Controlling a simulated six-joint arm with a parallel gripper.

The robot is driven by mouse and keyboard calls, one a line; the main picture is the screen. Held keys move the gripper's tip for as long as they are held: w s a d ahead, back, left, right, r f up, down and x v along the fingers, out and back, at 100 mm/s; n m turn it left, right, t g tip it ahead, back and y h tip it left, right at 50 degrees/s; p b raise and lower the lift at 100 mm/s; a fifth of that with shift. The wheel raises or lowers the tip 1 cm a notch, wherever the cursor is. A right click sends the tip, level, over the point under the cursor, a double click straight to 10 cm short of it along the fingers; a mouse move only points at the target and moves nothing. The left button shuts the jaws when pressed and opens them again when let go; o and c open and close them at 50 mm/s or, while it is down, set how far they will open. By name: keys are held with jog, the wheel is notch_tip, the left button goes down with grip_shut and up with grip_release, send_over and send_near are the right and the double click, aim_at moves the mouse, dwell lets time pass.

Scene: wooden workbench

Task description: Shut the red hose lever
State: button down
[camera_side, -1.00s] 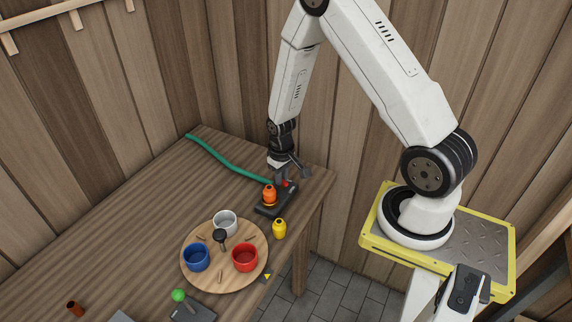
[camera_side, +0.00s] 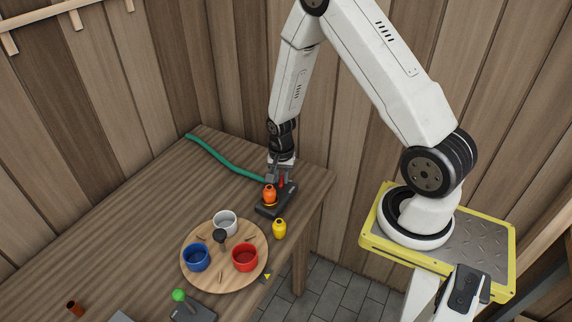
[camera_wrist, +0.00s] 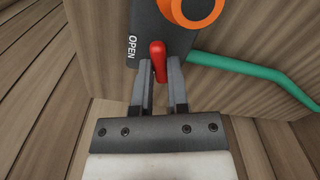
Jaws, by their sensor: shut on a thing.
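The red hose lever (camera_wrist: 158,62) sits on a dark base (camera_wrist: 150,22) marked OPEN on its left side in the wrist view. My gripper (camera_wrist: 160,72) is shut on the lever, with one finger on each side of it. In the side view my gripper (camera_side: 281,178) is low over the dark base (camera_side: 266,212) near the table's corner, and a little red of the lever (camera_side: 282,182) shows between the fingers. A green hose (camera_side: 225,160) runs from the base toward the back left. An orange fitting (camera_side: 270,195) stands on the base.
A round wooden board (camera_side: 190,277) holds a white cup (camera_side: 226,222), a blue cup (camera_side: 196,258) and a red cup (camera_side: 245,258). A green ball-topped device (camera_side: 179,295) is at the front.

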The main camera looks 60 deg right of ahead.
aim_at(282, 180)
jog(key=m, duration=0.4)
dwell(0.4)
jog(key=c, duration=0.6)
grip_release()
jog(key=shift+r, duration=0.2)
jog(key=shift+r, duration=3.75)
jog(key=s+a+r+n+t, duration=0.1)
jog(key=s+a+r+n, duration=0.1)
jog(key=n, duration=0.4)
jog(key=s+a+r+n, duration=0.2)
jog(key=a+r+n, duration=0.2)
jog(key=a+n, duration=0.2)
jog(key=s+a+r+n+t, duration=0.1)
jog(key=s+a+r+n, duration=0.2)
jog(key=a+n, duration=0.1)
jog(key=shift+a+r+n+t, duration=0.3)
jog(key=shift+a+r+n, duration=0.1)
jog(key=shift+n, duration=0.5)
